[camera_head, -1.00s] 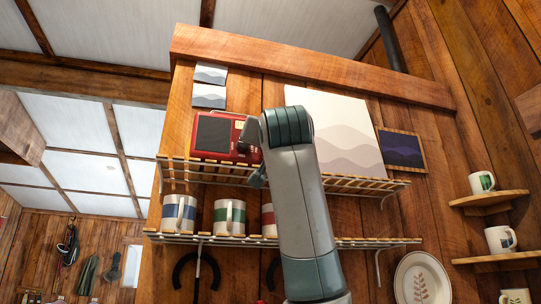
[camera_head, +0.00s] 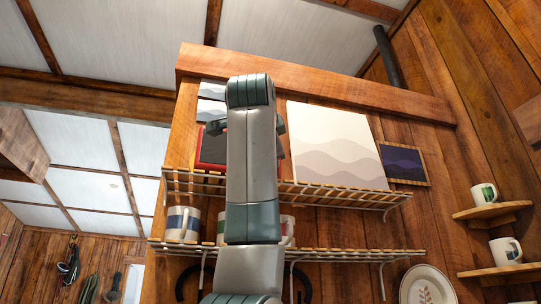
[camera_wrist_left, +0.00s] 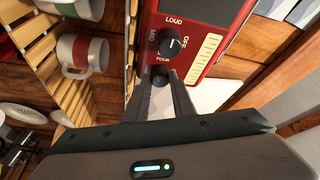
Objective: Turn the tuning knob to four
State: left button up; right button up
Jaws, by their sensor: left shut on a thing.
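A red radio (camera_head: 211,148) with a dark speaker panel stands on the upper slatted shelf in the head view, partly hidden by my left arm. In the left wrist view the radio face (camera_wrist_left: 205,30) shows a black round knob (camera_wrist_left: 172,44) with the words LOUD, MID and OFF around it. A second dark knob (camera_wrist_left: 160,71) sits below it, close to the word FOUR. My left gripper (camera_wrist_left: 162,80) is shut on this lower knob. Its fingers hide most of the knob, so I cannot read its pointer. My right gripper is not in view.
The upper shelf (camera_head: 340,193) and lower shelf (camera_head: 345,254) are slatted racks; mugs (camera_head: 183,223) stand on the lower one. A pale wavy picture (camera_head: 335,145) and a small dark picture (camera_head: 404,164) are right of the radio. Corner shelves with mugs (camera_head: 484,194) are farther right.

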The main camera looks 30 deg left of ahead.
pick_arm(q)
jog(key=shift+r+m+g+h+p, duration=0.1)
jog(key=shift+m+g+h+p, duration=0.3)
jog(key=shift+m, duration=0.95)
jog(key=shift+r+m+g+h+p, duration=0.1)
jog(key=shift+m+g+p, duration=0.6)
jog(key=shift+m, duration=0.65)
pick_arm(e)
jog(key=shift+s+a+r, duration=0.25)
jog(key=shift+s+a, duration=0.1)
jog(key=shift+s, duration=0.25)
pick_arm(q)
jog(key=o, duration=1)
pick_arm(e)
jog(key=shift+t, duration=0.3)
